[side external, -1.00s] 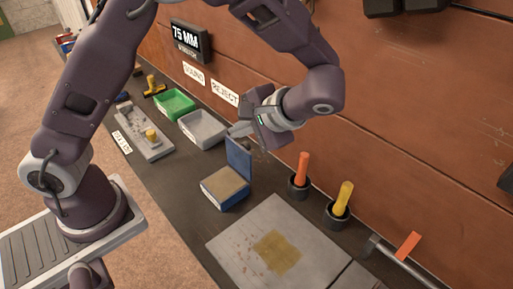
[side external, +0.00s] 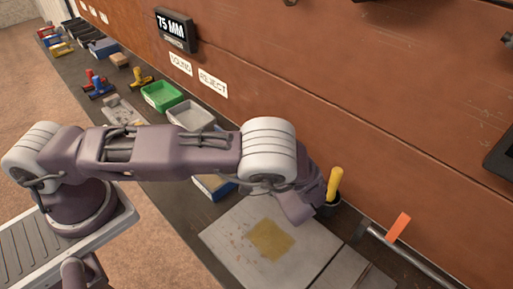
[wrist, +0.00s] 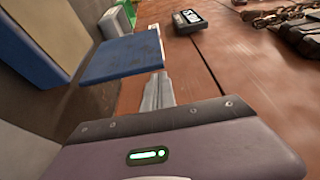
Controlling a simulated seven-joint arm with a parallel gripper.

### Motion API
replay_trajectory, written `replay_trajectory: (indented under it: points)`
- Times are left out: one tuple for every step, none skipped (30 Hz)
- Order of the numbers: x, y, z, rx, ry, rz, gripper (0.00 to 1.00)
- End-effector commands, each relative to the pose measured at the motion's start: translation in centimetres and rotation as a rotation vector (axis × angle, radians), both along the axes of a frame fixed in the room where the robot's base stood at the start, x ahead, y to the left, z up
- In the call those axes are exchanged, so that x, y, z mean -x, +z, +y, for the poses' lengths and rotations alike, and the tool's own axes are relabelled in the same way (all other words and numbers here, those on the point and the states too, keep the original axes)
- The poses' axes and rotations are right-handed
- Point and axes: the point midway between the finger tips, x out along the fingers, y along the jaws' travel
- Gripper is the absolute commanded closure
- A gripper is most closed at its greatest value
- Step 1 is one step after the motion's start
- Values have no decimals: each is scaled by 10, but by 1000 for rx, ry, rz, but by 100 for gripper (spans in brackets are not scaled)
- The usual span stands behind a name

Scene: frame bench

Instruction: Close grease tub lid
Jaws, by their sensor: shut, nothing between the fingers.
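The grease tub (side external: 212,186) is blue with a tan filling. In the side view my arm covers most of it, and the lid is hidden there. In the wrist view part of the tub (wrist: 35,32) shows at the upper left. Its blue lid (wrist: 122,57) stands raised, apart from the tub's top face. My gripper (wrist: 158,82) is shut and empty, with its fingers close to the lid's lower right edge. I cannot tell whether they touch it. In the side view my arm hides the gripper.
A grey bin (side external: 190,115) and a green bin (side external: 161,95) stand beyond the arm. A yellow-handled tool (side external: 335,183) stands in a dark holder on the right. A grey plate (side external: 225,240) lies in front. The brown wall (side external: 400,130) runs along the back of the bench.

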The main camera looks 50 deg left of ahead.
Motion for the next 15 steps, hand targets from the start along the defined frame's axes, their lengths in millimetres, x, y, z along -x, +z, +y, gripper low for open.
replay_trajectory:
  points:
    - [-1, 0, 5, 0, 0, 1, 100]
    - [-2, 0, 7, 0, 0, 1, 100]
    - [-3, 0, 9, 0, 0, 1, 100]
    - [-3, 0, 10, 1, 1, 1, 100]
    - [-3, 0, 10, 1, 1, 1, 100]
    - [-3, 0, 11, 1, 1, 1, 100]
    - [-4, 0, 11, 1, 1, 1, 100]
    - [-4, 0, 11, 1, 0, 1, 100]
    - [-3, 0, 11, 1, 0, 1, 100]
    - [-3, 0, 11, 1, 0, 1, 100]
    - [-3, 0, 11, 1, 0, 1, 100]
    - [-3, 0, 11, 1, 0, 1, 100]
    - [-3, 0, 11, 1, 0, 1, 100]
    - [-3, 0, 11, 1, 0, 1, 100]
    - [-3, 0, 11, 0, 0, 0, 100]
